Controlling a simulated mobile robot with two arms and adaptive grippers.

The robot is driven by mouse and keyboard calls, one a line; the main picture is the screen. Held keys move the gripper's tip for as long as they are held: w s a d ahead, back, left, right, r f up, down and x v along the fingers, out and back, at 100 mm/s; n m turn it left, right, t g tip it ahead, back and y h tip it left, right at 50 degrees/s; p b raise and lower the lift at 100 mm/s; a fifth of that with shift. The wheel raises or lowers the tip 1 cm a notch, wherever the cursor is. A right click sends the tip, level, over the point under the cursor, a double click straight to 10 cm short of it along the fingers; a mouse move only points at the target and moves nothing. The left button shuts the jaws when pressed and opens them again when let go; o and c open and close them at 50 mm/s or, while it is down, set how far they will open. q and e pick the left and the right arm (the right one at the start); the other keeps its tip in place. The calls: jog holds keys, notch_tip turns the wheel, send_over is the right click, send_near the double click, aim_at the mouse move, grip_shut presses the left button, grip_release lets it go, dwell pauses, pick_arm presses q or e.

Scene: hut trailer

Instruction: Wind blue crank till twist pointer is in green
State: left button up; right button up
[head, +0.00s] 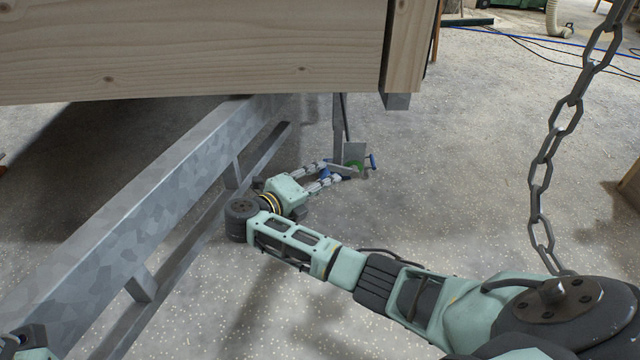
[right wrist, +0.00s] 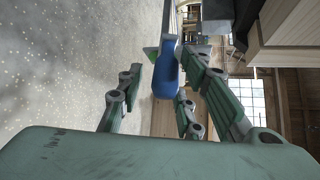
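The blue crank handle (right wrist: 165,72) stands between the spread fingers of my right gripper (right wrist: 160,60) in the right wrist view. A gap shows between the handle and the left finger; the right-hand finger is close to it, and I cannot tell if they touch. In the head view my right gripper (head: 335,172) reaches the crank mechanism under the trailer's end, with a bit of blue between its fingers. A grey plate (head: 354,151) stands there with a green patch (head: 355,165) and a second blue piece (head: 373,161) beside it. The twist pointer is too small to make out.
The wooden trailer body (head: 190,50) overhangs the mechanism. A galvanised frame beam (head: 150,215) runs diagonally left of my right arm. A heavy chain (head: 545,165) hangs at the right. The speckled floor (head: 470,190) right of the mechanism is clear.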

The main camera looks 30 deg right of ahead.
jog(key=shift+c, duration=0.2)
grip_shut()
dwell(0.4)
